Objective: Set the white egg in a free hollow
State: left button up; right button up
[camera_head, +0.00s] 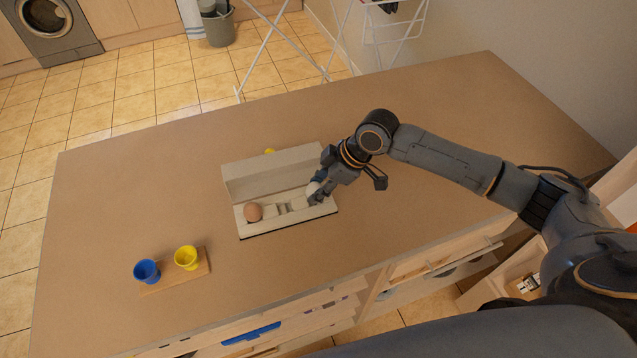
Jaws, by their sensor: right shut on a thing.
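An open egg carton (272,228) with a raised lid (265,172) sits on the brown counter. A brown egg (253,212) rests in a hollow at its left end. The white egg (313,188) is between the fingers of my right gripper (316,193), at the right end of the carton. The fingers hide part of the egg, and I cannot tell whether it touches the hollow below. The middle of the carton holds no egg. My left gripper is not in view.
A blue cup (147,271) and a yellow cup (187,257) stand on a small wooden board (178,278) at front left. A small yellow thing (269,152) shows behind the lid. The rest of the counter (130,190) is clear.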

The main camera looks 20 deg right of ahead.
aim_at(318, 186)
jog(key=shift+p, duration=0.4)
jog(key=shift+f, duration=0.7)
dwell(1.3)
jog(key=o, duration=1.2)
jog(key=shift+r, duration=0.1)
notch_tip(318, 186, up, 7)
jog(key=p, duration=0.7)
